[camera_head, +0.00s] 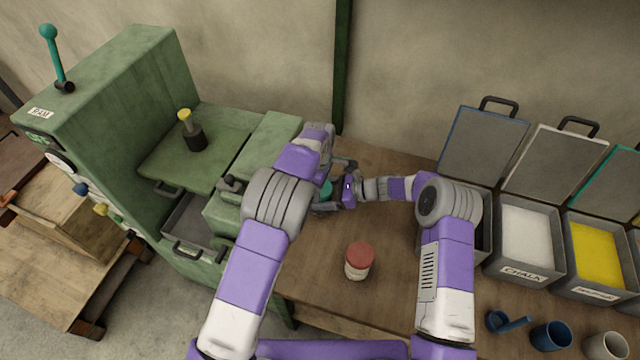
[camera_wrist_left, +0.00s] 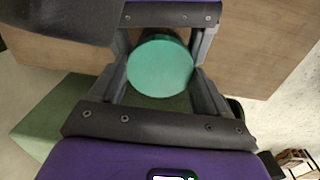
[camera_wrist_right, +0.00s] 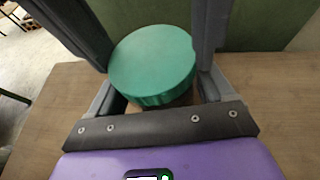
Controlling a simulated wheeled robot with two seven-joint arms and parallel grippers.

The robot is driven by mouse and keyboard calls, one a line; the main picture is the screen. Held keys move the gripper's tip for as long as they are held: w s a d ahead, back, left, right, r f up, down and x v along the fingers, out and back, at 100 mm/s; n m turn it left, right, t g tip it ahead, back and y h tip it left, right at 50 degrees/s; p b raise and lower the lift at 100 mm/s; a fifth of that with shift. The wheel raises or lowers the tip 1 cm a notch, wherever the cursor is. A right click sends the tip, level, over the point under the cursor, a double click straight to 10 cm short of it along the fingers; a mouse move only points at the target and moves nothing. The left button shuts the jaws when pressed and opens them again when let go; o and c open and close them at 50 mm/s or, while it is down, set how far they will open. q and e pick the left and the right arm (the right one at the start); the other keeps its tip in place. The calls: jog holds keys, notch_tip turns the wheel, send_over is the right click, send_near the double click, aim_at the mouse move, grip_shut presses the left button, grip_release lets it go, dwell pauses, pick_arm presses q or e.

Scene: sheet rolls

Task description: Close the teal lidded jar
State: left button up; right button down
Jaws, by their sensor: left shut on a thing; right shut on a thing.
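The teal lidded jar (camera_head: 326,190) is at the left part of the wooden table, mostly covered by my grippers in the head view. Its round teal lid (camera_wrist_left: 160,66) lies between the fingers in the left wrist view, and the lid's ribbed edge shows in the right wrist view (camera_wrist_right: 152,68). My left gripper (camera_head: 335,178) reaches down from above and is shut around the lid. My right gripper (camera_head: 338,192) comes in from the right, shut lower, around the jar's body. The body is almost wholly hidden, and I cannot tell how tightly the lid is seated.
A jar with a red lid (camera_head: 359,262) stands nearer on the table (camera_head: 315,265). Open-lidded bins, one labelled chalk (camera_head: 524,235), stand at the right, with blue and white cups before them. A green machine (camera_head: 110,95) stands at the left.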

pick_arm(q)
jog(key=m, duration=0.5)
jog(key=shift+m, duration=0.3)
jog(key=m, duration=0.8)
jog(key=shift+m, duration=0.3)
jog(key=m, duration=0.5)
jog(key=shift+m, duration=0.3)
jog(key=o, duration=1)
jog(key=shift+o, duration=0.7)
jog(key=shift+d, duration=0.15)
jog(key=shift+d, duration=0.1)
